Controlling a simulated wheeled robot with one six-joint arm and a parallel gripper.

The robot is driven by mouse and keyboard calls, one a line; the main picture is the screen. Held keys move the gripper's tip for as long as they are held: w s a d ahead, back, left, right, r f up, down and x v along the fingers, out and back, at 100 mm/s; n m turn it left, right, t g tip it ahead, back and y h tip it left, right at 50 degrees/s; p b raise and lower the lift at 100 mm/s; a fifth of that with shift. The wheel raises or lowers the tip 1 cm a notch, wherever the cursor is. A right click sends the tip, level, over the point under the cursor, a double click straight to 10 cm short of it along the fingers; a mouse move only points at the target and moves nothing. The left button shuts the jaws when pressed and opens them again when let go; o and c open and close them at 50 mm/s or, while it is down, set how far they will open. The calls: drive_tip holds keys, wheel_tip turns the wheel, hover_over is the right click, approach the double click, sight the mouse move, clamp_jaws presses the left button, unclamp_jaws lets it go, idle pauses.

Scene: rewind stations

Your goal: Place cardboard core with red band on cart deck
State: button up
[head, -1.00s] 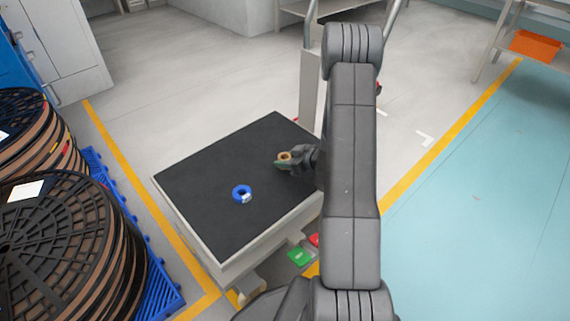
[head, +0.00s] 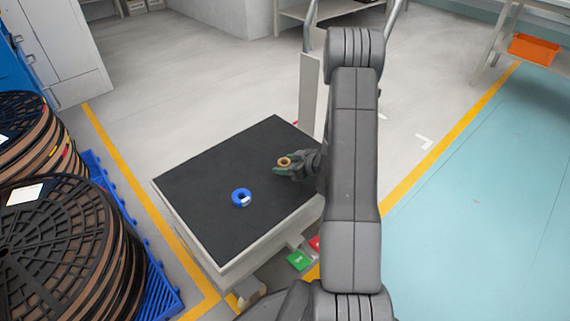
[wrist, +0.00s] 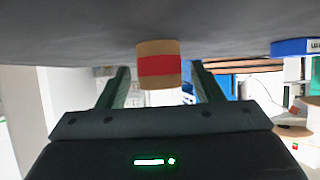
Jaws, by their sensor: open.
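The cardboard core with the red band (wrist: 158,66) is a short tan ring. In the wrist view, which appears upside down, it stands upright against the dark cart deck. My gripper (wrist: 160,72) is open, with one finger on each side of the core and a visible gap at both sides. In the head view the core (head: 284,161) shows at the fingers of my gripper (head: 281,168), over the right part of the black cart deck (head: 215,165). The red band cannot be made out there.
A blue ring with a white label (head: 241,197) lies on the deck, left of and nearer than the core. The rest of the deck is clear. Large cable reels (head: 50,245) stand on a blue pallet (head: 160,290) at the left. The cart's upright (head: 309,95) rises behind.

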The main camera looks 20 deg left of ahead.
drive_tip(key=p+v, duration=0.3)
drive_tip(key=v, duration=0.8)
drive_tip(key=shift+d, duration=0.1)
